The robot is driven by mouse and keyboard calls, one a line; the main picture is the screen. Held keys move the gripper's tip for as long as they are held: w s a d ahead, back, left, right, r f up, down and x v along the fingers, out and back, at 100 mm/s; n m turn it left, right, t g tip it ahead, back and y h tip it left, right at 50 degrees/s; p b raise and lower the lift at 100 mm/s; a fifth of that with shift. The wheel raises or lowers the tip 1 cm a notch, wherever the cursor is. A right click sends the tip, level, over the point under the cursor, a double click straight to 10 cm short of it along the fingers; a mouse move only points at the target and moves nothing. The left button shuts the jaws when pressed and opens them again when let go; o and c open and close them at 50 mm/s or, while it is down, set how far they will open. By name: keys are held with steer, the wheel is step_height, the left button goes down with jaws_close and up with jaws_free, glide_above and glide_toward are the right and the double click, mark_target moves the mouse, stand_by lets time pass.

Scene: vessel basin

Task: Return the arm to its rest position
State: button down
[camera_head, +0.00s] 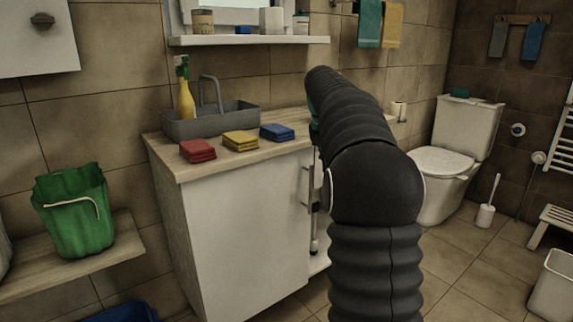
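My black ribbed arm (375,190) rises from the bottom of the picture at centre right. It bends at a smooth elbow and reaches away toward the washstand counter. A teal part (311,103) shows at the left edge of its far end.
The white cabinet (245,235) stands close left of my arm. A toilet (445,165) stands right.

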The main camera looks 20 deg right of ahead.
steer(key=s+a+f+m, duration=0.55)
steer(key=f+m, duration=0.25)
steer(key=m, duration=1)
steer(key=s+a+f+m+t+y, duration=0.1)
steer(key=s+a+m+t, duration=0.1)
steer(key=s+a, duration=0.7)
steer(key=s+a+f+m+t+y, duration=0.1)
steer(key=s+a+m, duration=0.3)
steer(key=s+a, duration=0.6)
steer(key=shift+s+a+f+t, duration=0.25)
steer(key=shift+s+f+t, duration=0.4)
steer(key=shift+s, duration=3.05)
